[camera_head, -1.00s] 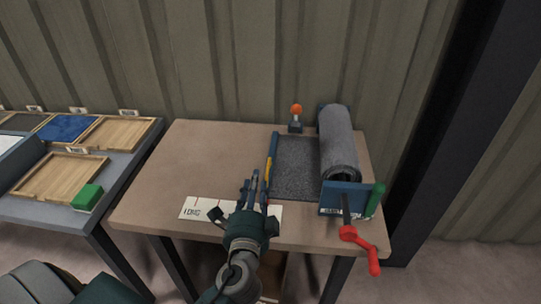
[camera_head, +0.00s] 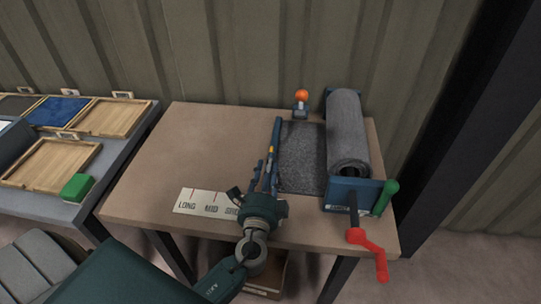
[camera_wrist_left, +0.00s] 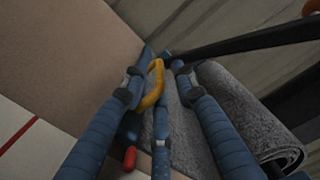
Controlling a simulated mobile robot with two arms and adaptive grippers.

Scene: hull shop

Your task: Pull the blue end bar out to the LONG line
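The blue end bar (camera_head: 277,132) runs along the left edge of the grey fabric (camera_head: 303,157), which comes off a roll (camera_head: 346,130). A yellow handle (camera_wrist_left: 152,86) sits on the bar. My left gripper (camera_head: 266,170) is at the bar's near end. In the left wrist view its two blue fingers (camera_wrist_left: 158,76) stand apart, with the bar (camera_wrist_left: 162,145) and handle between them; I cannot tell whether they touch. My right gripper is not in view.
A red crank (camera_head: 367,246), a green handle (camera_head: 385,197) and an orange knob (camera_head: 302,96) are at the roller. The tabletop (camera_head: 185,150) left of the bar is clear. A side table holds wooden trays (camera_head: 50,163) and a green block (camera_head: 77,187).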

